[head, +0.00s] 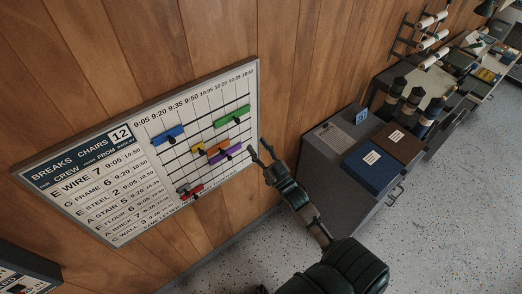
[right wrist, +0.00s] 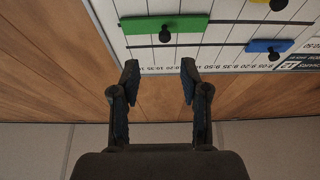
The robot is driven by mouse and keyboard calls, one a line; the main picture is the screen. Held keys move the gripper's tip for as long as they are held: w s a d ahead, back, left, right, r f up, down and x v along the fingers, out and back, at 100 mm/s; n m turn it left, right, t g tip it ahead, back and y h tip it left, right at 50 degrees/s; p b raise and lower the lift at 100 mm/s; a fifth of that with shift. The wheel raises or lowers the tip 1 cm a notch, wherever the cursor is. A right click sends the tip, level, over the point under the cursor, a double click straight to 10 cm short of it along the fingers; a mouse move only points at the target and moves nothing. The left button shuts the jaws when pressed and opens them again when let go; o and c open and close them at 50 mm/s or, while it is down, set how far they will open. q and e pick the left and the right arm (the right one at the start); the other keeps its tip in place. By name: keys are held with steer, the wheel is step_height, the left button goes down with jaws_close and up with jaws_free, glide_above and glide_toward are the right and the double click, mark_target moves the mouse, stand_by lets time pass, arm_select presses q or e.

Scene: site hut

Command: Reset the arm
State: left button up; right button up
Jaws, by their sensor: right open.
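My right gripper (head: 262,154) is in front of the right edge of the wall board (head: 85,192) in the head view. In the right wrist view its fingers (right wrist: 159,82) are apart with nothing between them. A green bar (right wrist: 166,26) with a black knob lies beyond the fingertips, apart from them. In the head view the green bar (head: 232,117) sits at the board's upper right. My left gripper is not in view.
The board also carries a blue bar (head: 168,134), a yellow piece (head: 198,149), an orange piece (head: 216,148), a purple bar (head: 226,155) and a red bar (head: 190,191). A dark cabinet (head: 345,205) holding a blue binder (head: 372,168) stands right. Speckled floor (head: 450,220) is clear.

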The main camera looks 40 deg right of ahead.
steer(key=shift+s+d+f, duration=0.35)
steer(key=shift+s, duration=0.3)
steer(key=shift+a, duration=0.25)
